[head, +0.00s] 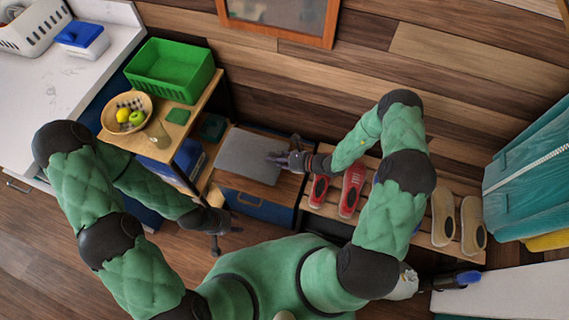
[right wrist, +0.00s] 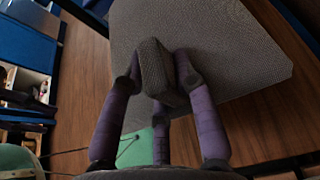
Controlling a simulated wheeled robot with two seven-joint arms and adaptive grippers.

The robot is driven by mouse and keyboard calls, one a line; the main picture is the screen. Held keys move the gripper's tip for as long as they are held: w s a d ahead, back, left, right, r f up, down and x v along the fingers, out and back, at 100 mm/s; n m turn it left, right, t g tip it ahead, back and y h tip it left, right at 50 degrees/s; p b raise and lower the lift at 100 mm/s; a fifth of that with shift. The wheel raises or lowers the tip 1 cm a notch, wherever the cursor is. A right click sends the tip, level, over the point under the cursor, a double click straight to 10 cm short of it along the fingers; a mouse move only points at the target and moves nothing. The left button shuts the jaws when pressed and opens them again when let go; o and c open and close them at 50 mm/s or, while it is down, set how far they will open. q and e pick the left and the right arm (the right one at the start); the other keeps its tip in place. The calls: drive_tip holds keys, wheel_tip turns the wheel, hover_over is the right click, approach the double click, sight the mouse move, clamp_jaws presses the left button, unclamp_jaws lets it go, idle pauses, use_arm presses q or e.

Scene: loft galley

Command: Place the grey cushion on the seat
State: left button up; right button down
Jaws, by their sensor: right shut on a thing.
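The grey cushion (head: 248,155) is a flat square pad, seen over the wooden seat (head: 243,184) with the blue drawer front. My right gripper (head: 280,159) is at the cushion's right part. In the right wrist view, the purple fingers close around a raised grey block (right wrist: 156,72) on the cushion (right wrist: 205,40). I cannot tell whether the cushion touches the seat or hangs just above it. My left gripper (head: 228,228) is low, in front of the seat and apart from the cushion; its fingers are too small to read.
A slatted rack (head: 330,207) with red shoes (head: 351,190) and beige shoes (head: 443,215) adjoins the seat's right. A wooden shelf (head: 203,101) at left holds a green crate (head: 172,68) and a fruit bowl (head: 126,112). Teal clothing (head: 525,185) hangs at far right.

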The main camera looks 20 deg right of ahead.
drive_tip(key=d+f+b, duration=0.1)
drive_tip(key=f, duration=0.2)
drive_tip(key=w+d+f+b, duration=0.1)
drive_tip(key=d+f+b, duration=0.1)
drive_tip(key=f, duration=0.1)
drive_tip(key=w+d+f+b, duration=0.1)
drive_tip(key=f, duration=0.2)
drive_tip(key=shift+d+f+b, duration=0.1)
drive_tip(key=shift+d+b, duration=0.2)
drive_tip(key=shift+b, duration=0.05)
drive_tip(key=c, duration=1)
unclamp_jaws()
drive_tip(key=shift+o, duration=0.2)
